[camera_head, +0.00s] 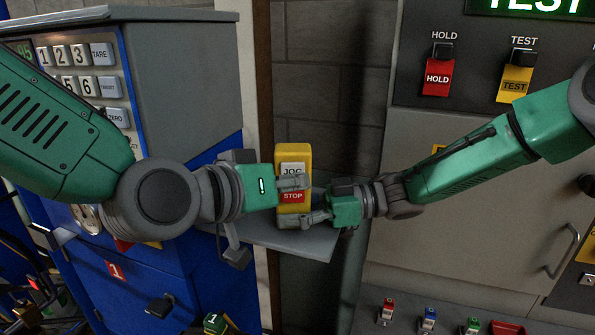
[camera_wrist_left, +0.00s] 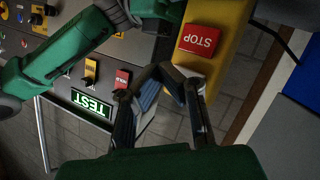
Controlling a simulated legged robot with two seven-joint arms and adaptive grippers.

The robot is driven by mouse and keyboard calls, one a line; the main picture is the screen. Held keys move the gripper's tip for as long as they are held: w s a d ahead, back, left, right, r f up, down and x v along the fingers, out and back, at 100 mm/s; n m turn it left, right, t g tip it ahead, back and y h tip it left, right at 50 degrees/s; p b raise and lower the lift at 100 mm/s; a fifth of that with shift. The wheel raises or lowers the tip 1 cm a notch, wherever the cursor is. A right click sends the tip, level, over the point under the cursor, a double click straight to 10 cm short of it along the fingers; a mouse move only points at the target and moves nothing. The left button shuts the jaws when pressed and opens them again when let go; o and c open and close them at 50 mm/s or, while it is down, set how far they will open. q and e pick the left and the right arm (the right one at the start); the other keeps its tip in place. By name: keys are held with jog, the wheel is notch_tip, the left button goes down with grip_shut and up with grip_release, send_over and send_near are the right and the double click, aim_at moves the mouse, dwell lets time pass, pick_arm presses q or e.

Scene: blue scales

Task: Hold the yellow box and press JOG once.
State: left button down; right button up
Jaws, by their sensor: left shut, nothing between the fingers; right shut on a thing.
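The yellow box (camera_head: 304,156) stands upright above a grey shelf, its white JOG button (camera_head: 291,168) above its red STOP button (camera_head: 292,197). My right gripper (camera_head: 300,220) is shut on the box's lower end. My left gripper (camera_head: 297,182) is shut and empty, its fingertips in front of the box at JOG's lower edge; I cannot tell whether they touch it.
The grey shelf (camera_head: 300,240) juts from a blue scale cabinet (camera_head: 190,240) with a keypad. At right, a grey panel (camera_head: 400,100) carries the HOLD switch (camera_head: 438,77) and the TEST switch (camera_head: 515,83). Small coloured switches (camera_head: 430,318) sit low at right.

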pick_arm(q)
jog(key=s, duration=0.5)
jog(key=shift+a, duration=0.1)
dwell(0.7)
pick_arm(e)
jog(key=o, duration=0.9)
jog(key=shift+d, duration=0.1)
